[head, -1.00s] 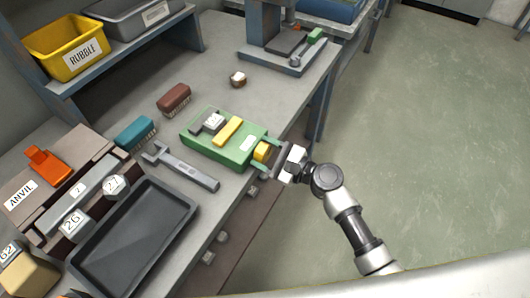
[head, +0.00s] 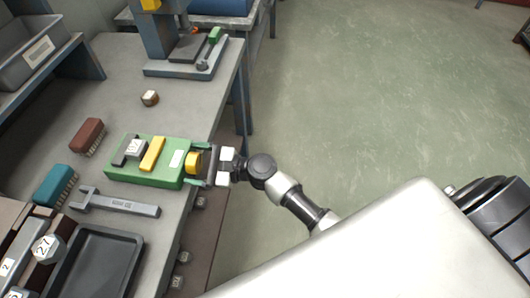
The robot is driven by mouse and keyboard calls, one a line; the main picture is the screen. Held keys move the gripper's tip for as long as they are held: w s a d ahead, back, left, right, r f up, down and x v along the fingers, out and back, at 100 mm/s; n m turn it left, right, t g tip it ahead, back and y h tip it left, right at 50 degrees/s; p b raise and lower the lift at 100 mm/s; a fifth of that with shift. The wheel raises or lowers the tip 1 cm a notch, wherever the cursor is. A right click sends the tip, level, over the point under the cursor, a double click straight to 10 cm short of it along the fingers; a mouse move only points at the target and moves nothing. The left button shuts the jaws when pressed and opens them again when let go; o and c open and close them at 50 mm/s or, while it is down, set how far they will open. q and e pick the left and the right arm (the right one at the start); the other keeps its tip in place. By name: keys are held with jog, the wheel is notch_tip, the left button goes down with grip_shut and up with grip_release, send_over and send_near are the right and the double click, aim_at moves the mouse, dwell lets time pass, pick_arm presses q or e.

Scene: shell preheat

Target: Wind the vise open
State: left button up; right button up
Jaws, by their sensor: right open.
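The green vise (head: 143,175) lies on the bench with a dark jaw (head: 120,152) at its left and a yellow jaw bar (head: 152,154) near its middle. A grey numbered block (head: 136,147) sits between the jaws; I cannot tell if both jaws touch it. A yellow knob (head: 193,163) is on the vise's right end, by the bench's edge. My right gripper (head: 198,165) is open, its green fingers on either side of the knob. Whether they touch it is unclear. My left gripper is not in view.
A wrench (head: 117,204) and a black tray (head: 101,260) lie in front of the vise. A teal brush (head: 54,186) and a brown brush (head: 86,137) lie to its left. Open floor is to the right.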

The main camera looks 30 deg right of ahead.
jog(key=m+p, duration=0.2)
jog(key=r+m+p, duration=0.1)
jog(key=m+p, duration=0.1)
jog(key=m, duration=0.1)
jog(key=shift+s+d+f+m, duration=0.15)
jog(key=shift+d+f+m, duration=0.25)
jog(key=shift+m, duration=0.3)
jog(key=b+v, duration=0.2)
jog(key=v, duration=0.8)
jog(key=s+d+f+n+g+h, duration=0.1)
jog(key=s+d+f+n+h, duration=0.1)
jog(key=f, duration=0.7)
jog(key=s+d+f+n+g+h, duration=0.1)
jog(key=s+f+n+h, duration=0.2)
jog(key=f, duration=0.6)
jog(key=s+d+f+n+g+h, duration=0.2)
jog(key=s+f+n+h, duration=0.1)
jog(key=f, duration=0.6)
jog(key=shift+s+d+f+n+h+b, duration=0.2)
jog(key=shift+d+f+n+h+b, duration=0.15)
jog(key=shift+n, duration=0.45)
jog(key=shift+r, duration=0.15)
